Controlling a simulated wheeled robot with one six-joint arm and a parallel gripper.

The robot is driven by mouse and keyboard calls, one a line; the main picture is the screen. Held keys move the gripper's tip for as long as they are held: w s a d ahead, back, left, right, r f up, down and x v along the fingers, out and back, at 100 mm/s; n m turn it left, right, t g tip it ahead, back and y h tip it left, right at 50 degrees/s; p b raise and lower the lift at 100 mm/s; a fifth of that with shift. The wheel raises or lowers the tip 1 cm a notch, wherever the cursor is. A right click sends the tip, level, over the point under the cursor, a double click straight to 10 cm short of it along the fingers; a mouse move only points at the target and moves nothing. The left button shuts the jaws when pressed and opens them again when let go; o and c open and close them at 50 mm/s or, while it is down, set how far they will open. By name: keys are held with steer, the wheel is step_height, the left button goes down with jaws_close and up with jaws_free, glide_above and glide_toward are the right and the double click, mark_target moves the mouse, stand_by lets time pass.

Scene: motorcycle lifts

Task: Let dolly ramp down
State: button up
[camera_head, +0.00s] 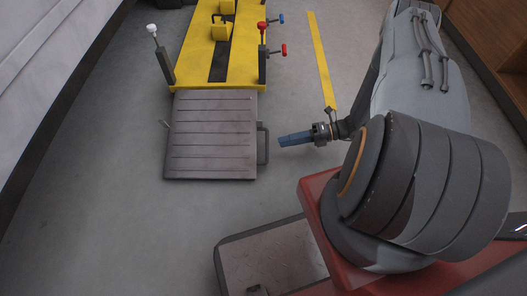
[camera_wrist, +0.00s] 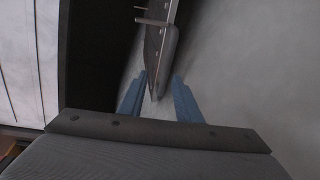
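The grey ribbed dolly ramp (camera_head: 210,137) is at the near end of the yellow lift (camera_head: 199,55) in the head view. I cannot tell its exact tilt. A dark handle (camera_head: 265,146) sticks out from its right side. My gripper (camera_head: 281,141) is to the right of this handle, its blue fingers pointing left, with a small gap to the handle. In the wrist view the two blue fingers (camera_wrist: 158,92) are apart. A narrow dark edge part (camera_wrist: 158,60), apparently of the ramp, shows beyond and between them. Nothing appears gripped.
Red and blue levers (camera_head: 278,51) stand on the lift's right side, and a white-knobbed lever (camera_head: 153,31) on its left. A yellow floor stripe (camera_head: 321,60) lies to the right. A pale wall or cabinet (camera_head: 45,80) bounds the left. The floor before the ramp is clear.

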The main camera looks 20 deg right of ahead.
mark_target(268, 146)
steer(key=shift+w+a+f+m+t, duration=0.15)
steer(key=shift+f+m+t, duration=0.2)
steer(key=shift+f, duration=0.5)
steer(key=b+x, duration=0.2)
steer(key=x, duration=0.5)
steer(key=shift+a+b, duration=0.3)
jaws_close()
steer(key=shift+r, duration=0.1)
